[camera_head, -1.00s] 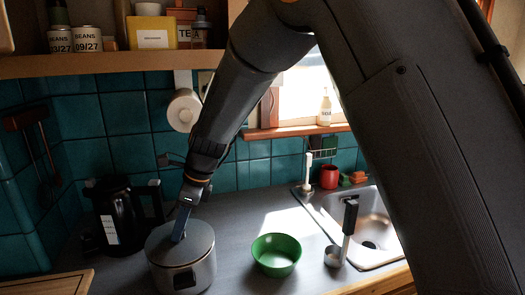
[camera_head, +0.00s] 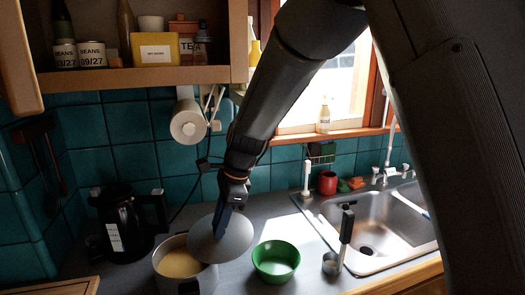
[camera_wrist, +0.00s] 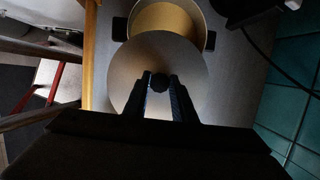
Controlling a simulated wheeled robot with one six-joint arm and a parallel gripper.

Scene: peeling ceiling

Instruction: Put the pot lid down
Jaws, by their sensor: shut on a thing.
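The pot lid (camera_head: 224,247) is a grey metal disc, held tilted above and to the right of the pot in the head view. My gripper (camera_head: 222,222) is shut on its knob. In the wrist view the lid (camera_wrist: 180,60) fills the middle, with the dark knob between the fingertips of my gripper (camera_wrist: 160,84). The pot (camera_head: 183,279) stands uncovered on the counter with yellowish-tan contents showing. In the wrist view the pot (camera_wrist: 205,38) is partly hidden behind the lid.
A black kettle (camera_head: 122,225) is at the left. Bare counter (camera_head: 262,208) lies behind the bowl.

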